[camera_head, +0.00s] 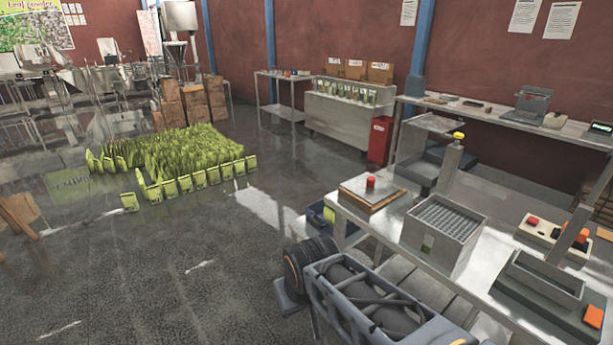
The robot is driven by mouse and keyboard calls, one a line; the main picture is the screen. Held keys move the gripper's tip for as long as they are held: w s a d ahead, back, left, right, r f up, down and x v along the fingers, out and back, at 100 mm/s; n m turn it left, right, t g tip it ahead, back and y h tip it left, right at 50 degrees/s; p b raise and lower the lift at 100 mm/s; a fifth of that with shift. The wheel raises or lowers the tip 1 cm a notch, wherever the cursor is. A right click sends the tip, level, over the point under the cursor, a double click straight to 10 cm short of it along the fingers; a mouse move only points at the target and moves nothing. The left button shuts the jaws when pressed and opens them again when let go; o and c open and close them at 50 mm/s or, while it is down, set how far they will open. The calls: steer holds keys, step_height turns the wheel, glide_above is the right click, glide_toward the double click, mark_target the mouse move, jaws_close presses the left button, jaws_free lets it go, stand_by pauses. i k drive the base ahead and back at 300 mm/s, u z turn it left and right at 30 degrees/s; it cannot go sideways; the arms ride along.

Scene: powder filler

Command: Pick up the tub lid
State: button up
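A flat square panel (372,193) with brown edges lies on the left end of the near metal table. A red knob (371,181) stands on top of it. It looks like a lid, but I cannot tell for sure that it is the tub lid. A grey open-topped metal box (430,240) with a ridged or gridded inside stands just right of the panel. My gripper does not show. A grey frame with dark tubes at the bottom centre seems to be part of me.
The near metal table (480,280) also holds a control box (553,238) with red and orange buttons and a grey tray (545,275). A post with a yellow top (458,137) rises behind. The left foreground floor is clear.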

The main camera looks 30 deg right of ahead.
mark_target(372, 189)
steer(key=u, duration=0.4)
steer(key=i, duration=1.9)
steer(key=z, duration=0.7)
steer(key=i, duration=1)
steer(key=z, duration=1.4)
steer(key=i, duration=0.45)
steer(key=z, duration=0.3)
